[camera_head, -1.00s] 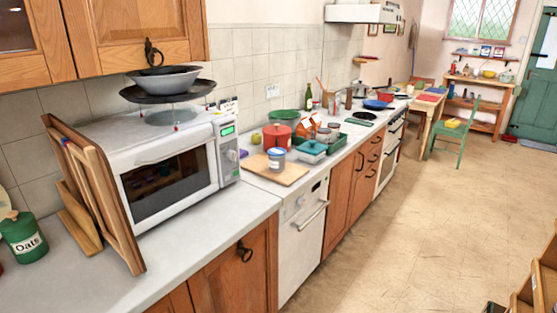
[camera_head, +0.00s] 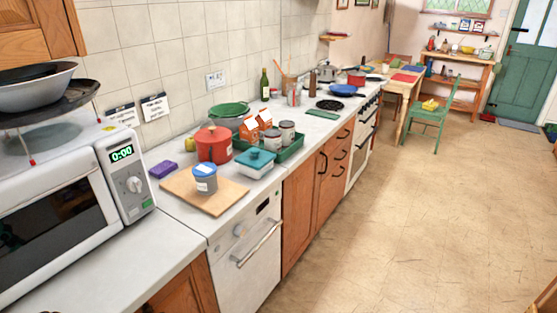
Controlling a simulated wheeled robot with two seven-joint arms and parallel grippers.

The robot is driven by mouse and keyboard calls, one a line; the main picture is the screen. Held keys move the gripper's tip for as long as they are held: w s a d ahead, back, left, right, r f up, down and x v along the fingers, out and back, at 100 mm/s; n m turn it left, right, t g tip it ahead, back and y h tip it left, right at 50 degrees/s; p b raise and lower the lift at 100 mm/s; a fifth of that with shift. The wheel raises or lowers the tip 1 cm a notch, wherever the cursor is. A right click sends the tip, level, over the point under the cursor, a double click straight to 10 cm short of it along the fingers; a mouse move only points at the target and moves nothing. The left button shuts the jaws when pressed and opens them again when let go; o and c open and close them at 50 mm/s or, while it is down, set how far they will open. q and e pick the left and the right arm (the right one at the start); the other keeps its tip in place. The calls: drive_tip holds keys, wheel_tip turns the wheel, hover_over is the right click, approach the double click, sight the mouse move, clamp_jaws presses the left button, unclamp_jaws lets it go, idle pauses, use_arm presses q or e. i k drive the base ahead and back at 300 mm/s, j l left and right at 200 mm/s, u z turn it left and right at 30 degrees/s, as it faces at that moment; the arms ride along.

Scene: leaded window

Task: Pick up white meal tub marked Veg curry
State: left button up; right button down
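No label reading Veg curry can be made out at this size. A small round tub (camera_head: 205,179) with a blue-grey lid and a pale label stands upright on a wooden board (camera_head: 178,187) on the counter. Right behind it is a low rectangular pale tub (camera_head: 254,164) with a teal lid, in front of a green tray (camera_head: 291,148). I cannot tell whether either is the meal tub. Neither of my grippers is in view.
A red pot (camera_head: 213,146), a purple block (camera_head: 163,169), orange-and-white cartons (camera_head: 264,121) and grey-lidded jars (camera_head: 287,131) crowd the counter around the board. The microwave (camera_head: 60,220) stands at left. Counter (camera_head: 150,262) before it is bare. Floor (camera_head: 420,220) at right is clear.

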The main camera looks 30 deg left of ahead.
sight(204, 173)
drive_tip(key=i+l+u, duration=0.15)
drive_tip(key=i, duration=0.4)
drive_tip(key=i+l+u, duration=0.15)
drive_tip(key=i, duration=0.35)
drive_tip(key=i+l+u, duration=0.15)
drive_tip(key=i, duration=0.4)
